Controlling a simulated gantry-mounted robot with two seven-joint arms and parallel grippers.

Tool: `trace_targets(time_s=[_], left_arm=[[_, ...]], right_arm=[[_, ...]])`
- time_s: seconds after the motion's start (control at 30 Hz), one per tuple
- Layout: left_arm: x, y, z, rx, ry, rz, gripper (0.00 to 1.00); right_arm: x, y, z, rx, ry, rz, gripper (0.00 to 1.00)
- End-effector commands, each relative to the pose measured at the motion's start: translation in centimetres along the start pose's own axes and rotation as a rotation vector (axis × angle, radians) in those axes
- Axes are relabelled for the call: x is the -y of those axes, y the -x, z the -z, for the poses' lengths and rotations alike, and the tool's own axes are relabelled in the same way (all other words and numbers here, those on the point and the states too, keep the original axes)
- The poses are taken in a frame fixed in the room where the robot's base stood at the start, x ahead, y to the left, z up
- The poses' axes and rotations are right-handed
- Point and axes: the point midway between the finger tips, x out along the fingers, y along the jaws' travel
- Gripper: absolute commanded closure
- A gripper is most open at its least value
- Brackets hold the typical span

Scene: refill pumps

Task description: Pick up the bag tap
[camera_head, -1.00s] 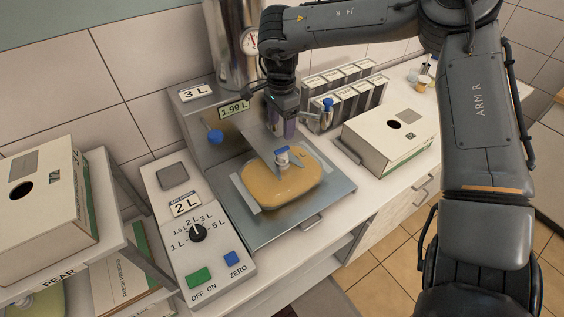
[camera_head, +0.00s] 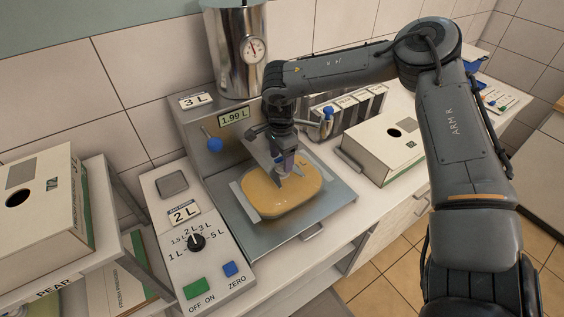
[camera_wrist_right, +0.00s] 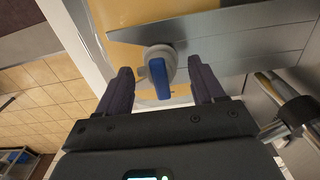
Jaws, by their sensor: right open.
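The bag tap (camera_wrist_right: 160,72) is a pale round fitting with a blue lever, on top of an orange-filled bag (camera_head: 262,198). The bag lies on the metal tray (camera_head: 325,200) of the filling machine. My right gripper (camera_head: 282,172) points down over the tap and hides most of it in the head view. In the right wrist view my right gripper (camera_wrist_right: 160,88) is open, with one dark finger on each side of the tap. A gap shows between the fingers and the blue lever. My left gripper is not in view.
The filling machine has a control panel (camera_head: 205,250) at the left and a steel tank (camera_head: 237,50) behind. Another box (camera_head: 40,205) sits on the left shelf.

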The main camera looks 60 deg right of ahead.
Motion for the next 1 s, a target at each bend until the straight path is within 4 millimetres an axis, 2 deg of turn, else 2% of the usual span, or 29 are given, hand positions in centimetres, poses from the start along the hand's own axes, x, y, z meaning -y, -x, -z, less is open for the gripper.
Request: trace_targets(time_s=[0.1,0.37,0.73,0.97,1.0], left_arm=[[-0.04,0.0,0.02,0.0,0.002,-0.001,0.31],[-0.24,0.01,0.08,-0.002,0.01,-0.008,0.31],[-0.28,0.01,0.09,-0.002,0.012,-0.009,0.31],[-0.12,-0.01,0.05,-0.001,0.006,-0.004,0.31],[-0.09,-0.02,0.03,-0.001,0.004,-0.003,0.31]], right_arm=[[-0.01,-0.79,0.02,0.0,0.0,0.0,0.32],[0.01,-0.89,0.02,0.0,0.0,0.001,0.32],[0.0,-0.87,0.02,0.0,0.0,0.001,0.89],[0.0,-0.88,0.02,0.0,0.0,0.001,0.92],[0.0,-0.88,0.02,0.0,0.0,0.001,0.97]])
